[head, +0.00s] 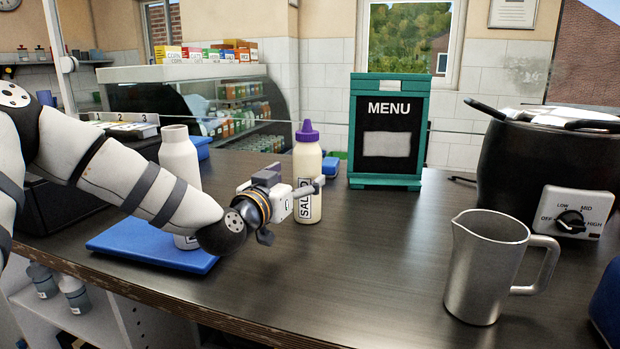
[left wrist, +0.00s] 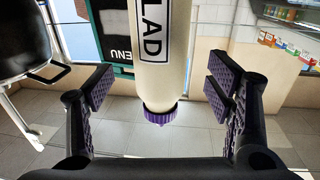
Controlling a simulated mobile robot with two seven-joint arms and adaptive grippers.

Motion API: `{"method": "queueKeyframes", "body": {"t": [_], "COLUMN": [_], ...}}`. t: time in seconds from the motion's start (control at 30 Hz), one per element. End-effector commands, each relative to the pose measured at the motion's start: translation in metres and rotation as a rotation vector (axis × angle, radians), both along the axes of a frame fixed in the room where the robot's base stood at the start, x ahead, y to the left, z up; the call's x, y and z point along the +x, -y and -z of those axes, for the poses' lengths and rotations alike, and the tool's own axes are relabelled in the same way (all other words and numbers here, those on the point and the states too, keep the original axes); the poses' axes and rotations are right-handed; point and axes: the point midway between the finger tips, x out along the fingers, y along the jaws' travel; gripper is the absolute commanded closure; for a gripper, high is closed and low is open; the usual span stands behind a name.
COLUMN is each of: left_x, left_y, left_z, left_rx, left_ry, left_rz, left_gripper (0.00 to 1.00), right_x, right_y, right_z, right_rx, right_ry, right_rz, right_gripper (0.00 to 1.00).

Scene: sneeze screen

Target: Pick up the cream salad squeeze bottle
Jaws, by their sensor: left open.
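The cream salad squeeze bottle (head: 307,179) stands upright on the dark counter, with a purple cap and a black-and-white label. My left gripper (head: 292,208) reaches in from the left at the bottle's near side and hides part of its lower body. In the left wrist view the bottle (left wrist: 163,65) appears upside down, between the two open fingers of the left gripper (left wrist: 160,97), with space on both sides. Its purple cap points down in that picture. My right gripper is not in view.
A white bottle (head: 180,165) stands on a blue board (head: 140,246) behind my left arm. A green menu stand (head: 390,130) is behind the salad bottle. A metal pitcher (head: 485,268) and a black cooker (head: 530,165) stand to the right. The counter's centre (head: 380,260) is clear.

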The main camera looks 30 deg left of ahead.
Motion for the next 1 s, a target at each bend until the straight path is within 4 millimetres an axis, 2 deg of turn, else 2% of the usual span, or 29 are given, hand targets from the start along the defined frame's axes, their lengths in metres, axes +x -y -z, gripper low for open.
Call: {"method": "queueKeyframes", "body": {"t": [0.03, 0.3, 0.53, 0.57, 0.8, 0.83, 1.0], "left_x": [0.006, 0.053, 0.056, 0.056, 0.056, 0.056, 0.056], "left_y": [-0.001, -0.006, -0.006, -0.006, -0.006, -0.006, -0.006], "left_z": [0.006, 0.006, -0.001, -0.001, -0.001, -0.001, -0.002], "left_rx": [0.001, 0.002, 0.000, 0.000, 0.000, 0.000, 0.000], "left_ry": [-0.009, -0.011, -0.002, -0.002, -0.002, -0.002, -0.001], "left_rz": [-0.001, 0.000, 0.001, 0.001, 0.001, 0.001, 0.001], "left_gripper": [0.26, 0.26, 0.26, 0.29, 0.83, 0.88, 0.88], "right_x": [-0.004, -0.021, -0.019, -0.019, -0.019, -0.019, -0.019], "right_y": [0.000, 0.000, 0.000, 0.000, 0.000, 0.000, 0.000], "right_z": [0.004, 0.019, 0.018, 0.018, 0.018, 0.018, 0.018], "right_rx": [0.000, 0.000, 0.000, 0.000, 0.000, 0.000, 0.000], "right_ry": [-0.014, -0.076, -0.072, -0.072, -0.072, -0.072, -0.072], "right_rz": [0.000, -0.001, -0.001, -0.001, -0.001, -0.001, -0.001], "right_gripper": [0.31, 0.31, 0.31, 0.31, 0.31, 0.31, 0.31]}}
